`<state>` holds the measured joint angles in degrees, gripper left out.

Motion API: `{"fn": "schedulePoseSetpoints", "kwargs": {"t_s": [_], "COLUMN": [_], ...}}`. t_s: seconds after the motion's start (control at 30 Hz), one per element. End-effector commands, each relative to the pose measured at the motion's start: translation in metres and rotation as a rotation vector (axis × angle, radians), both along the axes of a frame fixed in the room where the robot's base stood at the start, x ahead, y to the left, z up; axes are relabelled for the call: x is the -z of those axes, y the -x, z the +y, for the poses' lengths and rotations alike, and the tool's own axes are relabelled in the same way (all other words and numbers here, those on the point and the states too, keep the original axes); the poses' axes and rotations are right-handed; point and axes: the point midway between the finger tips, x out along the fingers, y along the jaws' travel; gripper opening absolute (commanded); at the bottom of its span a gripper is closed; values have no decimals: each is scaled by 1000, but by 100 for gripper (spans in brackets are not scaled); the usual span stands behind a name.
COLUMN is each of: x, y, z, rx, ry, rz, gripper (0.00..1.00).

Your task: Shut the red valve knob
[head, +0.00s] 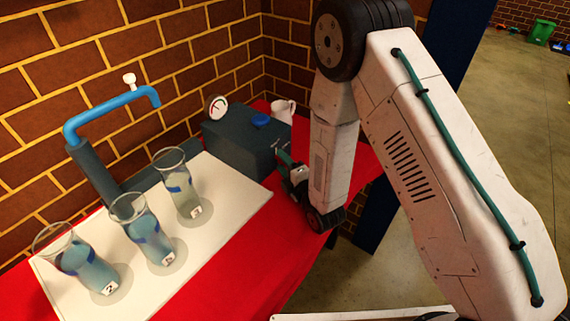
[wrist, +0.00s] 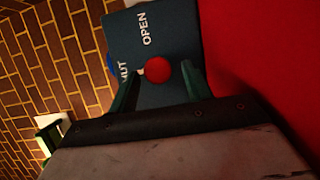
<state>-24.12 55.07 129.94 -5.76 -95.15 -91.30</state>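The red valve knob (wrist: 157,69) shows in the wrist view on the face of a dark grey-blue box (wrist: 168,32). The word OPEN and part of a second word ending in "UT" are printed on that face beside the knob. My gripper (wrist: 160,68) has its two green fingers apart, one on each side of the knob, with small gaps showing. I cannot tell how deep the knob sits between them. In the head view my gripper (head: 284,160) is at the right end of the box (head: 230,142), and the knob is hidden there.
A blue button (head: 260,120) and a gauge (head: 216,107) are on the box. A white mug (head: 283,110) stands behind it. Three glass vases (head: 183,187) stand on a white board (head: 225,195) at left, below a blue spout (head: 105,105). Bare red cloth (head: 265,250) lies in front.

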Motion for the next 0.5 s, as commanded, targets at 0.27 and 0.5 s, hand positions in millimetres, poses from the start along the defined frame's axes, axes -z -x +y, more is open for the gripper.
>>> {"fn": "schedulePoseSetpoints", "kwargs": {"t_s": [0.27, 0.5], "x": [-1, 0], "y": [-1, 24], "z": [-3, -16], "rx": [6, 6], "ry": [-1, 1], "rz": [-2, 2], "gripper": [49, 49]}}
